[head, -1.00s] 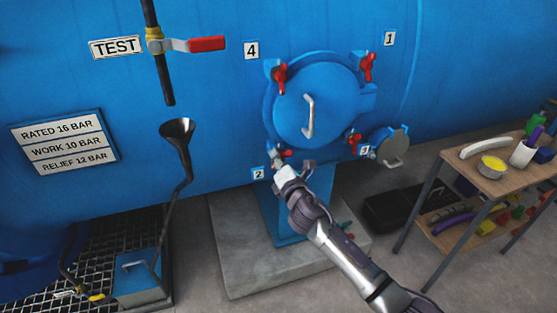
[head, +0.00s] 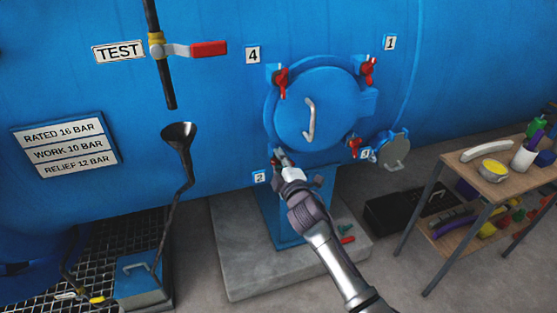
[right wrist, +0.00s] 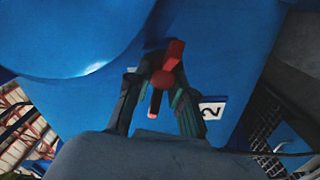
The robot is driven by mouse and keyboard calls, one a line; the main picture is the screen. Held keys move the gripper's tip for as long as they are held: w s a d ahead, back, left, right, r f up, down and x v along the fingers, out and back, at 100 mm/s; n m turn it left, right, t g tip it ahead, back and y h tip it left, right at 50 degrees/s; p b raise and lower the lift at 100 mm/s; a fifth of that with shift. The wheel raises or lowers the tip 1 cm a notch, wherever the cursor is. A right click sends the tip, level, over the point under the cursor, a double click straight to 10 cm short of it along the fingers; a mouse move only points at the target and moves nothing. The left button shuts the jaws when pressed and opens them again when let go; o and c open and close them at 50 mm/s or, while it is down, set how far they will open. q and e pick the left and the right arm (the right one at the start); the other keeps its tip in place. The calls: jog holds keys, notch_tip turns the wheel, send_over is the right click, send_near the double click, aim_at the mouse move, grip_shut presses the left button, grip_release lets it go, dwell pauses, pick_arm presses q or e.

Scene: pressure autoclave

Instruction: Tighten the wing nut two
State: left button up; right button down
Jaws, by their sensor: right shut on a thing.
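The round blue door (head: 318,105) with its pale handle closes the front of the blue vessel. Red wing nuts sit around its rim: by label 4 (head: 281,82), by label 1 (head: 369,72) and by label 3 (head: 354,147). Wing nut two is at the lower left, near label 2 (head: 259,177), mostly hidden by my right gripper (head: 280,157). In the right wrist view, red wing nut two (right wrist: 168,72) shows between the two dark fingers, and my right gripper is shut on it. My left gripper is not in view.
A funnel (head: 178,136) and red-handled valve (head: 208,49) are at left. The concrete plinth (head: 246,265) lies below.

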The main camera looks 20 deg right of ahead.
jog(key=m, duration=0.3)
jog(key=shift+r+m+p, duration=0.1)
jog(key=shift+m+p, duration=0.3)
jog(key=m+p, duration=0.1)
jog(key=m, duration=0.2)
jog(key=shift+d+r+m, duration=0.1)
jog(key=shift+d+m, duration=0.05)
jog(key=shift+m, duration=0.15)
jog(key=m+p, duration=0.1)
jog(key=m, duration=0.3)
jog(key=shift+d, duration=0.15)
jog(key=shift+m+p, duration=0.55)
jog(key=shift+m, duration=0.85)
jog(key=shift+d, duration=0.1)
jog(key=c, duration=1)
grip_release()
